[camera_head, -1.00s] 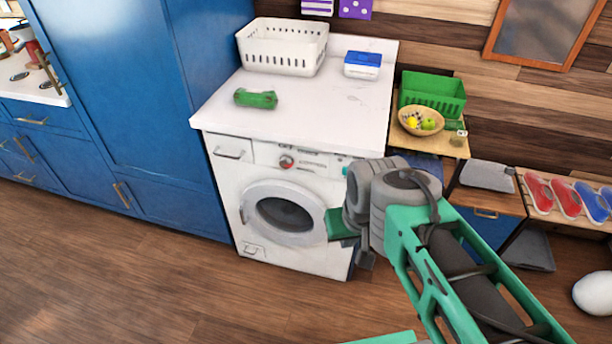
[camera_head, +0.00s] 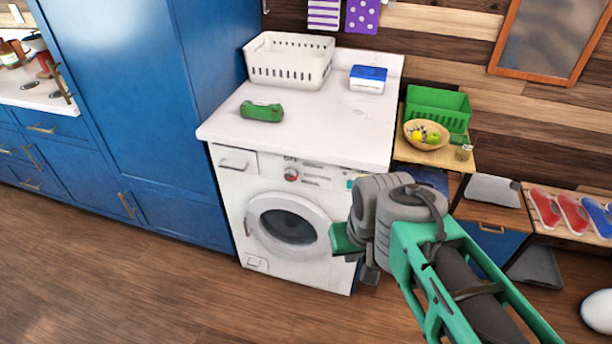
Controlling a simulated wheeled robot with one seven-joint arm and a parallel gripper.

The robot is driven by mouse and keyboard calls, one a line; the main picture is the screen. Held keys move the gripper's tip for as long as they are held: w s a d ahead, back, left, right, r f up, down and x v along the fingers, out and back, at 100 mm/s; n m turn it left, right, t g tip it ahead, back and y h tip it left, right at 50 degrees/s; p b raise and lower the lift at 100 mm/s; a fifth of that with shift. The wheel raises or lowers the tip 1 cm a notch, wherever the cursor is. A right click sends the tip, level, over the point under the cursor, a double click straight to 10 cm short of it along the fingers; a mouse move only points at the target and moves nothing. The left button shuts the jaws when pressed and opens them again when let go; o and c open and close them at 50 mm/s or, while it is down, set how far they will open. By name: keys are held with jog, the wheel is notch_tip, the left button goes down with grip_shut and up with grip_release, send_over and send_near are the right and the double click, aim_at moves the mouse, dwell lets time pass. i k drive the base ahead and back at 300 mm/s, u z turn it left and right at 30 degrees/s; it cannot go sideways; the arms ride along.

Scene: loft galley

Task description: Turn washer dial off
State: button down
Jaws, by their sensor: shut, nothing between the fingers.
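The white washer (camera_head: 228,196) stands under a white counter, beside the tall blue cabinet. Its dial (camera_head: 291,174) is a small red and silver knob in the middle of the front panel; its exact angle is too small to tell. The round door (camera_head: 289,222) below is closed. My gripper (camera_head: 343,240) is at the end of my green and grey arm, in front of the washer's right side, lower than the dial and to its right. It is shut and empty, apart from the dial. The fingertips are partly hidden by the wrist.
On the counter (camera_head: 340,125) are a white basket (camera_head: 288,62), a blue and white box (camera_head: 367,79) and a green item (camera_head: 262,112). A shelf at right holds a green basket (camera_head: 436,107) and a fruit bowl (camera_head: 412,138). The wooden floor (camera_head: 150,290) in front is clear.

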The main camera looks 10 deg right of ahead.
aim_at(292, 174)
jog(key=u, duration=0.4)
jog(key=k, duration=0.5)
jog(key=u, duration=1.35)
jog(key=i, duration=0.9)
jog(key=z, duration=0.35)
